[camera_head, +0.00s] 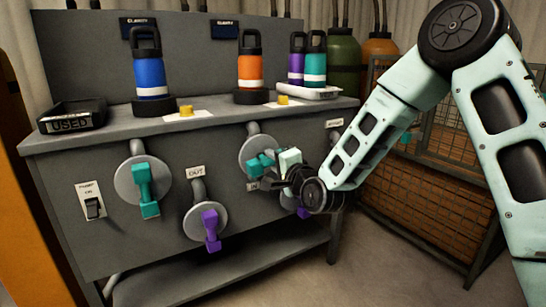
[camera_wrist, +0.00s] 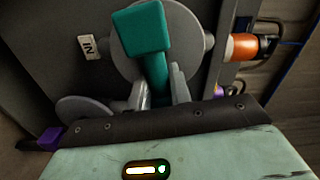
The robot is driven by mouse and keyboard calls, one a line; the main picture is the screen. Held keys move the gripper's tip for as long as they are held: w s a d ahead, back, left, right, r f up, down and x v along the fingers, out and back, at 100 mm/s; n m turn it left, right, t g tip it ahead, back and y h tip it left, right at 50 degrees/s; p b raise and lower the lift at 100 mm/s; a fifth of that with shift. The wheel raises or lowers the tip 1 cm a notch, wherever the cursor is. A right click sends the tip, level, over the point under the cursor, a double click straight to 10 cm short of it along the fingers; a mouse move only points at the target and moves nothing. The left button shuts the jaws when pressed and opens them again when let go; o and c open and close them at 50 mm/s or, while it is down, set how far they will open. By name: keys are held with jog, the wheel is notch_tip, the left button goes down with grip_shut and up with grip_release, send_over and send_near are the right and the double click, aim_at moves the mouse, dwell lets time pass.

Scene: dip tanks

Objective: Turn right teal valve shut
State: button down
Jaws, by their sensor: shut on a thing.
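The right teal valve (camera_head: 261,163) is on the front of the grey bench, on a round grey plate, with its handle pointing sideways to the right. In the wrist view its teal handle (camera_wrist: 146,38) runs down between my fingers. My gripper (camera_head: 287,172) is at this handle; in the wrist view my gripper (camera_wrist: 159,88) is shut on the handle, one finger on each side. My gripper and wrist partly hide the handle's end in the head view. The left teal valve (camera_head: 146,188) hangs with its handle pointing down.
Purple valves sit lower, one under the OUT label (camera_head: 211,226) and one partly hidden behind my wrist (camera_head: 303,212). Bottles stand on the bench top, blue (camera_head: 149,76) and orange (camera_head: 250,70) among them. A wire cage (camera_head: 450,140) stands at the right.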

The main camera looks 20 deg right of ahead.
jog(key=shift+f+m+p, duration=0.2)
jog(key=shift+m+p, duration=0.1)
jog(key=shift+m, duration=0.7)
jog(key=c, duration=1.3)
grip_release()
jog(key=shift+s, duration=0.1)
jog(key=p+v, duration=0.2)
jog(key=v, duration=0.2)
jog(key=p+v, duration=0.5)
jog(key=v, duration=0.2)
jog(key=shift+s+d+r+p, duration=0.2)
jog(key=shift+s+r+p, duration=0.1)
jog(key=shift+r+p, duration=0.1)
jog(key=p, duration=0.3)
jog(key=shift+s+d+p, duration=0.1)
jog(key=shift+s+p, duration=0.2)
